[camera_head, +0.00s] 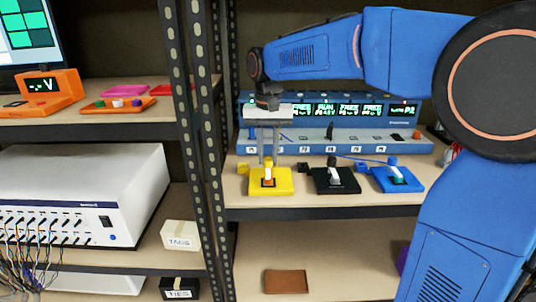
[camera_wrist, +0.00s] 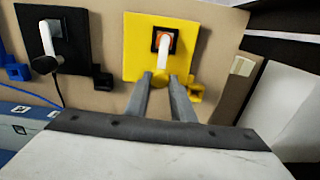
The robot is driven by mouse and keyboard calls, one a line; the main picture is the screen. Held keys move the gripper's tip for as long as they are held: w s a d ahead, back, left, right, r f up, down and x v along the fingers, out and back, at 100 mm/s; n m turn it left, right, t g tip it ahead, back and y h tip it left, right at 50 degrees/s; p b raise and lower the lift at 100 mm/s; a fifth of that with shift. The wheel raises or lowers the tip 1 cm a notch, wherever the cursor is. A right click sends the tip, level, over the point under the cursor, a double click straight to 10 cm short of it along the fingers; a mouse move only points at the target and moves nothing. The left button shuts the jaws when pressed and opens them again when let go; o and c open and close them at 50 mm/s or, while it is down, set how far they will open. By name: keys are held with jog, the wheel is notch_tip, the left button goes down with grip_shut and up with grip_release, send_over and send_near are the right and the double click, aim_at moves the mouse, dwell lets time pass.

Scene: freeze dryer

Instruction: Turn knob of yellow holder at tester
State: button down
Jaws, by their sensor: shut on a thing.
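The yellow holder (camera_head: 284,186) lies flat on the shelf in front of the blue tester (camera_head: 300,128). A white and orange piece stands upright in its middle. In the wrist view the yellow holder (camera_wrist: 135,40) fills the upper middle. Its round yellow knob (camera_wrist: 159,76) sits at the edge facing the tester, between my fingertips. My gripper (camera_head: 268,161) points down behind the holder's upright piece. In the wrist view my gripper (camera_wrist: 165,77) is shut on the knob, whose sides are partly hidden by the fingers.
A black holder (camera_head: 348,185) and a blue holder (camera_head: 410,183) lie to the right on the same shelf. A blue cable runs behind them. A metal rack post (camera_head: 205,150) stands close on the left. A brown block (camera_head: 286,281) lies on the shelf below.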

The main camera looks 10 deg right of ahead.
aim_at(269, 159)
jog(key=c, duration=1.5)
grip_release()
notch_tip(269, 159, up, 18)
jog(key=shift+f, duration=0.25)
jog(key=shift+s+d, duration=0.1)
jog(key=s+d+f+t, duration=0.1)
jog(key=s+d+f, duration=0.3)
jog(key=s+f, duration=0.5)
jog(key=s+d+f+n+t, duration=0.1)
jog(key=s+d+f+t, duration=0.1)
jog(key=s+d+f, duration=0.3)
jog(key=s+d+f+n+t, duration=0.1)
jog(key=s+d+f, duration=0.3)
jog(key=s+f, duration=0.9)
jog(key=shift+s+d+f+t, duration=0.2)
jog(key=shift+s, duration=0.25)
jog(key=shift+s+d+f+t, duration=0.15)
jog(key=shift+s+d+t, duration=0.05)
jog(key=shift+s, duration=0.25)
